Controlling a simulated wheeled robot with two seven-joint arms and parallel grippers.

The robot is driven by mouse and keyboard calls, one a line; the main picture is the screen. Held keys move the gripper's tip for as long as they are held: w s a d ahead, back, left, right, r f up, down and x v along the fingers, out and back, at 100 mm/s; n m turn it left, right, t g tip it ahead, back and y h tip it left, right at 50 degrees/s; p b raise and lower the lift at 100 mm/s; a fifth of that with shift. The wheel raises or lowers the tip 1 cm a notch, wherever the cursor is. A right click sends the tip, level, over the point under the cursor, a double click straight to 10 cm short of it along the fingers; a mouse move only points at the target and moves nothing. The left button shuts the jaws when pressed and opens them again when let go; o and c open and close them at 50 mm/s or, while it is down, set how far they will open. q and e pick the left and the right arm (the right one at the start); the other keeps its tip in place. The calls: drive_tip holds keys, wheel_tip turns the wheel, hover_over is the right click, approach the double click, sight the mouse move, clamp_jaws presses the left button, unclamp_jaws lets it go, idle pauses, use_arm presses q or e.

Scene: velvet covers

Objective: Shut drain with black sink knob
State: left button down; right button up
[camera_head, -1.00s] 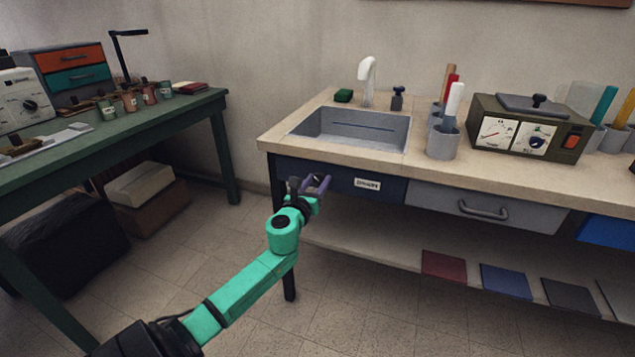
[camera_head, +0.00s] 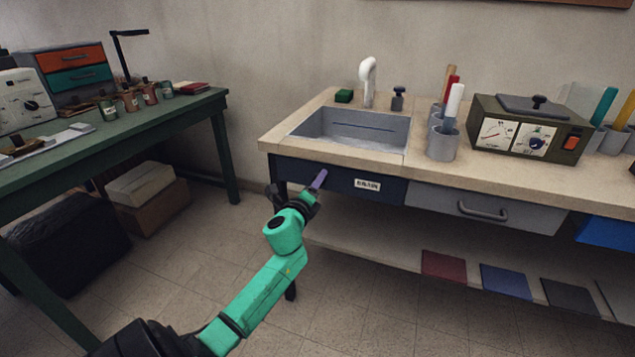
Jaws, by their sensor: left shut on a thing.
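The sink (camera_head: 352,127) is a grey basin set in the left of the counter, with a pale patch along its near bottom. A dark blue front panel (camera_head: 340,179) below it carries a white label (camera_head: 367,185) that seems to read DRAIN. A dark knob-like fitting (camera_head: 398,99) stands on the counter behind the sink, beside the white faucet (camera_head: 367,82). My right gripper is out of view.
Grey cups with tools (camera_head: 443,143) and an olive meter box (camera_head: 529,127) stand right of the sink. A grey drawer (camera_head: 483,207) is right of the panel. A green table (camera_head: 170,108) stands at the left. The floor between is clear.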

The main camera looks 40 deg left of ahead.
use_arm(q)
drive_tip(key=n, duration=0.3)
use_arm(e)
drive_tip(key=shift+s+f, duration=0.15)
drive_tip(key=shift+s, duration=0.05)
use_arm(q)
drive_tip(key=shift+n, duration=0.3)
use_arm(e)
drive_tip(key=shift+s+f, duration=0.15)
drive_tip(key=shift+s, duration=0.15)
use_arm(q)
drive_tip(key=shift+c, duration=1.7)
unclamp_jaws()
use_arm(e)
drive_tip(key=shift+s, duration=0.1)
use_arm(q)
drive_tip(key=shift+s+p, duration=0.1)
drive_tip(key=shift+p, duration=0.2)
